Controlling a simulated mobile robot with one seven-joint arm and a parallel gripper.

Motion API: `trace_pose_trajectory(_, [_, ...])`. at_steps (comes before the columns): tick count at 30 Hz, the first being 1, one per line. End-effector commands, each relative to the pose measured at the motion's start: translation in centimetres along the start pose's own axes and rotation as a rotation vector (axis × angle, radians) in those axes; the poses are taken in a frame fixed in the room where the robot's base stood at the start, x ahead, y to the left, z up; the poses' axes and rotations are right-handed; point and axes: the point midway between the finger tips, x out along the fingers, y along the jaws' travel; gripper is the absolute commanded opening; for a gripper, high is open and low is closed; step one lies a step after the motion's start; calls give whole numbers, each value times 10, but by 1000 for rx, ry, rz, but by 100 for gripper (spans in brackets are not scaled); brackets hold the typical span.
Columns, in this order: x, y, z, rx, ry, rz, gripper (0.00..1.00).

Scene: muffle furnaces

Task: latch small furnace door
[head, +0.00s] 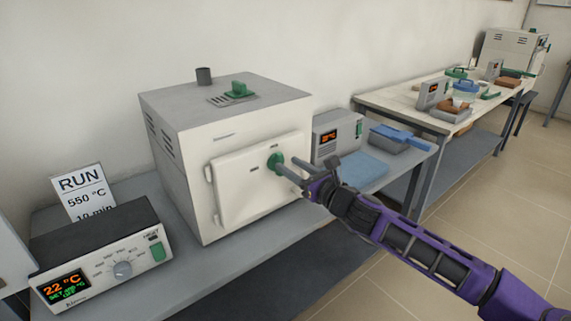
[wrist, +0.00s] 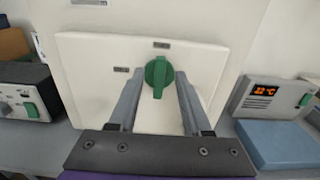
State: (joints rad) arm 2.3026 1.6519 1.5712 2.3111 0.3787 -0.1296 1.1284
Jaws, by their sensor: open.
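The small furnace (head: 228,115) is a cream and grey box on the bench, with its white door (head: 240,182) flat against the front as far as I can see. A green latch knob (head: 273,161) sits near the door's upper right in the head view. My gripper (head: 290,166) is open in front of the door. In the wrist view the fingers of my gripper (wrist: 157,82) lie one on each side of the knob, with gaps visible.
A controller (head: 100,250) reading 22 °C and a RUN 550 °C card (head: 82,192) stand left of the furnace. A second controller (head: 337,134), a blue pad (head: 362,169) and a grey tray (head: 400,140) are at its right. Another bench (head: 400,96) holds more equipment behind.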

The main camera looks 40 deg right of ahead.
Motion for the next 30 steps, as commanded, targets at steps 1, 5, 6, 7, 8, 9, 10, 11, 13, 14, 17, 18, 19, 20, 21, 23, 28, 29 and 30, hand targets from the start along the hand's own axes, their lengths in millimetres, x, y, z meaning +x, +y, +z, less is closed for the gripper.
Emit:
trace_pose_trajectory(1, [8,0,-1,1,0,2,49])
trace_pose_trajectory(5, [20,0,-1,1,0,1,49])
trace_pose_trajectory(6, [22,0,0,2,0,0,49])
trace_pose_trajectory(7, [24,0,0,2,0,0,49])
trace_pose_trajectory(8, [25,0,0,2,0,0,49])
trace_pose_trajectory(9, [27,0,0,2,0,0,49])
trace_pose_trajectory(10, [27,0,0,1,0,0,49])
trace_pose_trajectory(11, [28,0,0,1,0,0,49])
trace_pose_trajectory(13, [28,0,0,1,0,0,49])
trace_pose_trajectory(14, [28,0,0,1,0,0,49])
trace_pose_trajectory(17, [28,0,0,1,0,0,49])
trace_pose_trajectory(18, [28,0,0,1,0,0,47])
trace_pose_trajectory(19, [28,0,0,1,0,0,42])
trace_pose_trajectory(20, [28,0,0,1,0,0,36])
trace_pose_trajectory(21, [28,0,0,1,0,0,29])
trace_pose_trajectory(23, [28,0,0,1,0,0,18])
trace_pose_trajectory(28, [28,0,0,1,0,0,0])
trace_pose_trajectory(29, [28,0,0,1,0,0,0])
trace_pose_trajectory(30, [27,0,0,1,0,0,0])
